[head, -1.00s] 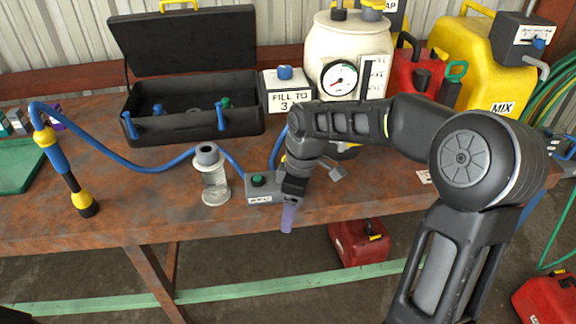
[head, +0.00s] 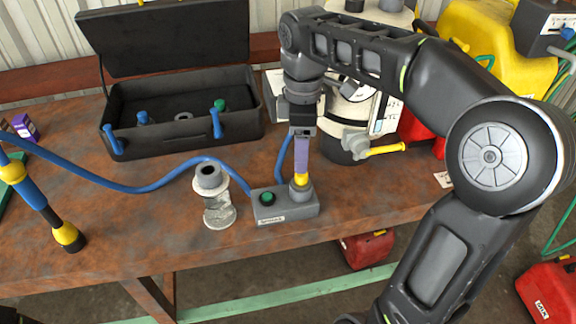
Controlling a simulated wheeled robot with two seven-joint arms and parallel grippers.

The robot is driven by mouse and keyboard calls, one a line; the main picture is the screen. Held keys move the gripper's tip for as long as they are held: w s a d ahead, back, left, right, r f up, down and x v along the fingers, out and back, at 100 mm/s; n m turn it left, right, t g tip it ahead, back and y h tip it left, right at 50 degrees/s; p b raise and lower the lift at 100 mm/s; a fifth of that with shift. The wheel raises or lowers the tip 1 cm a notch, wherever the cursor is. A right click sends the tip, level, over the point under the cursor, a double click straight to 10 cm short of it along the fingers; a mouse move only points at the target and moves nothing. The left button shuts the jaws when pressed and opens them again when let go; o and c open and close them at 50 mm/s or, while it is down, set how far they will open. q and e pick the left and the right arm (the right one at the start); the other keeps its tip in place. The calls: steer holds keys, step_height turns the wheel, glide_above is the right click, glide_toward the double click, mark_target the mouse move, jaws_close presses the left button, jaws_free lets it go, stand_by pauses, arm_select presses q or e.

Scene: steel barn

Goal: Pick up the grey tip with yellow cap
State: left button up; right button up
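My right gripper (head: 302,131) is over the right end of a small grey station (head: 287,213) with a green button. It looks shut on a slim purple piece (head: 302,155) that points straight down. Directly under the purple piece is a yellow cap (head: 301,180) on a grey round part (head: 301,191), standing at the station's right end. The purple piece appears to meet the yellow cap, but I cannot tell whether they are joined. My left gripper is not in view.
A grey spool-like holder (head: 213,195) stands left of the station. A blue hose (head: 140,187) runs to a blue-and-yellow wand (head: 38,199). An open black case (head: 180,134) is behind. A white tank (head: 350,110) with a yellow-handled tap (head: 384,150) is close behind my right gripper.

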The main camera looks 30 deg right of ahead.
mark_target(301, 183)
steer(key=shift+w, duration=0.1)
steer(key=shift+s+r, duration=0.1)
steer(key=shift+s, duration=0.2)
steer(key=shift+w+f, duration=0.1)
steer(key=shift+f, duration=1.25)
steer(key=shift+d+f+p, duration=0.1)
steer(key=shift+f+p, duration=0.25)
steer(key=shift+f, duration=2.3)
jaws_close()
